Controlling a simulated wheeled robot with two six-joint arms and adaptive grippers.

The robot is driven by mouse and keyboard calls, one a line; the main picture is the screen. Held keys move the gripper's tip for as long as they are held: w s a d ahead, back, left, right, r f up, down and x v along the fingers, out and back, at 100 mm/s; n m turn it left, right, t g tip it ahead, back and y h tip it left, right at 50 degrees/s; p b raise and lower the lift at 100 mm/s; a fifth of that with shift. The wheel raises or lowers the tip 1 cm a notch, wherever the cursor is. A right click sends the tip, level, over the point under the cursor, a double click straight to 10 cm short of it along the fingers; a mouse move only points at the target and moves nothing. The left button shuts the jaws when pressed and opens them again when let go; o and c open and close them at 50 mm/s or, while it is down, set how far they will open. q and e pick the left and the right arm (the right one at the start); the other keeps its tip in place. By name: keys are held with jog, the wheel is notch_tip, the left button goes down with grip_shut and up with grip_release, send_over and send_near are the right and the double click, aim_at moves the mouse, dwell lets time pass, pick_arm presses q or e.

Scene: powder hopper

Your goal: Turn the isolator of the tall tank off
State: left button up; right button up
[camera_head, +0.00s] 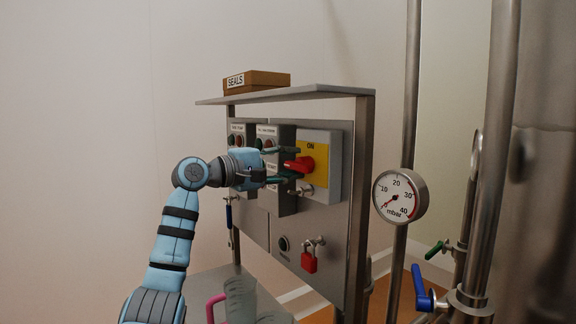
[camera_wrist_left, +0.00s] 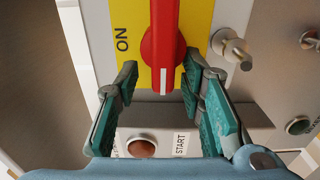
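The isolator is a red rotary handle (camera_head: 306,164) on a yellow plate (camera_head: 319,177) marked ON at the top, on a grey box. In the head view the handle lies crosswise, its end pointing left, not up at ON. In the left wrist view the red handle (camera_wrist_left: 162,50) shows a white line at its end. My left gripper (camera_head: 289,165) is at the handle; in the wrist view its fingers (camera_wrist_left: 162,82) are open, one on each side of the handle's end, with gaps. My right gripper is not in view.
A red padlock (camera_head: 309,262) hangs on the panel below. Button boxes (camera_head: 283,200) stand left of the isolator, close to my gripper. A metal peg (camera_wrist_left: 232,47) sticks out beside the handle. A gauge (camera_head: 400,196), pipes and a large steel vessel (camera_head: 545,150) are at right.

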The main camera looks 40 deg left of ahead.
pick_arm(q)
jog(key=v, duration=0.7)
dwell(0.3)
jog(key=shift+s, duration=0.15)
